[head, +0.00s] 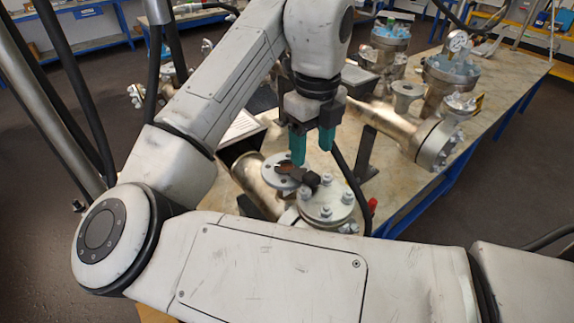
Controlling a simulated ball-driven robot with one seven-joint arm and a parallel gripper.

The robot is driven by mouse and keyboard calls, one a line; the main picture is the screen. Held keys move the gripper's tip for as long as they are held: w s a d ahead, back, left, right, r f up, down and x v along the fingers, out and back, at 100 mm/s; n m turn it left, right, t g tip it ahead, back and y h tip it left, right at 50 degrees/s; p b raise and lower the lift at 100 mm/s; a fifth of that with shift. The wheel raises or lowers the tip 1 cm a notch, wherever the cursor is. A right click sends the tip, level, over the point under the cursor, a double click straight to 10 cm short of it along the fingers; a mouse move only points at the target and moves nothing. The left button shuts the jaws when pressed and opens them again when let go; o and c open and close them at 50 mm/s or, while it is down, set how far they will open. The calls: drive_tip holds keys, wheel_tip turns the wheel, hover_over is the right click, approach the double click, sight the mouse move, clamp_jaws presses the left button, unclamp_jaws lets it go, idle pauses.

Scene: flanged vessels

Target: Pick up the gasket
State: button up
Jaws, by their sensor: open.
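My gripper (312,156) points down with two teal fingers apart and nothing seen between them. It is above an open grey flange (271,180) on a metallic pipe vessel. A small brown-orange patch (285,168) shows at the flange's opening, partly behind the left finger; I cannot tell whether it is the gasket. A small dark object (311,180) lies between this flange and a bolted flange beside it. I cannot make out the gasket for certain.
The bolted flange (327,204) stands close at the lower right of my gripper. A large horizontal flanged vessel (400,128) lies to the right on the workbench (497,92). More valves and vessels stand behind. A dark upright bracket (366,150) is right of the fingers.

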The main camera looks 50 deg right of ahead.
sight(307, 172)
drive_tip(key=shift+w+f+p, duration=0.15)
drive_tip(key=shift+f+p, duration=0.2)
drive_tip(key=shift+f, duration=1.2)
drive_tip(key=shift+w+f+p, duration=0.15)
drive_tip(key=shift+f+p, duration=0.2)
drive_tip(key=shift+f, duration=1.2)
drive_tip(key=c, duration=1)
drive_tip(key=shift+r, duration=0.1)
